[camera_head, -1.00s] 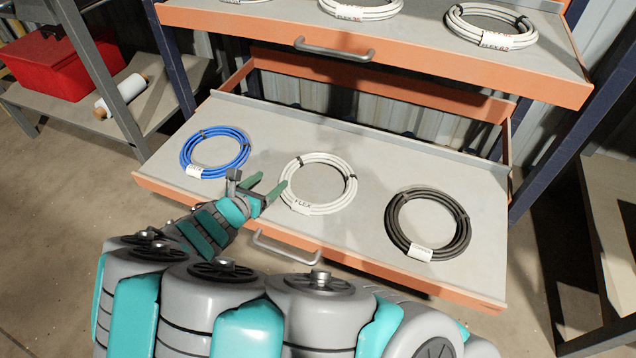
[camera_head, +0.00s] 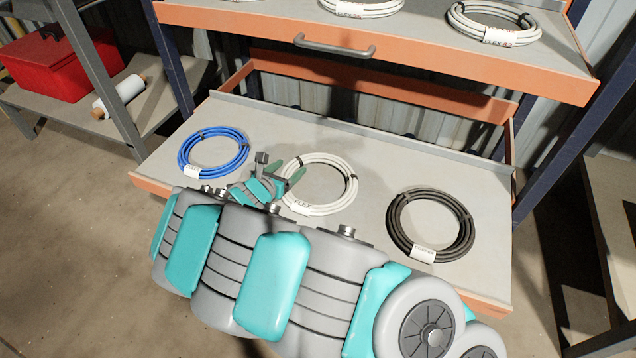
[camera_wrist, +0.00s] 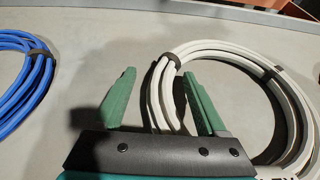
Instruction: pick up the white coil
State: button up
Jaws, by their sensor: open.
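The white coil (camera_head: 352,180) lies flat in the lower drawer, between a blue coil and a dark coil. It has a white label and dark ties. My gripper (camera_head: 288,172) is at the coil's left side. In the wrist view, my gripper (camera_wrist: 160,90) is open, and the left part of the white coil (camera_wrist: 290,100) passes between its two green fingers. The right finger reaches into the ring and the left finger is outside it. Whether the fingers touch the coil cannot be told. My arm hides part of the drawer front.
The blue coil (camera_head: 182,160) lies left and the dark coil (camera_head: 468,235) right in the lower drawer (camera_head: 375,245). An upper drawer (camera_head: 450,88) with several white coils overhangs the back. A red box (camera_head: 50,70) stands on a shelf at left.

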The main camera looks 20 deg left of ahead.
jog(key=shift+c, duration=0.2)
grip_shut()
dwell(0.4)
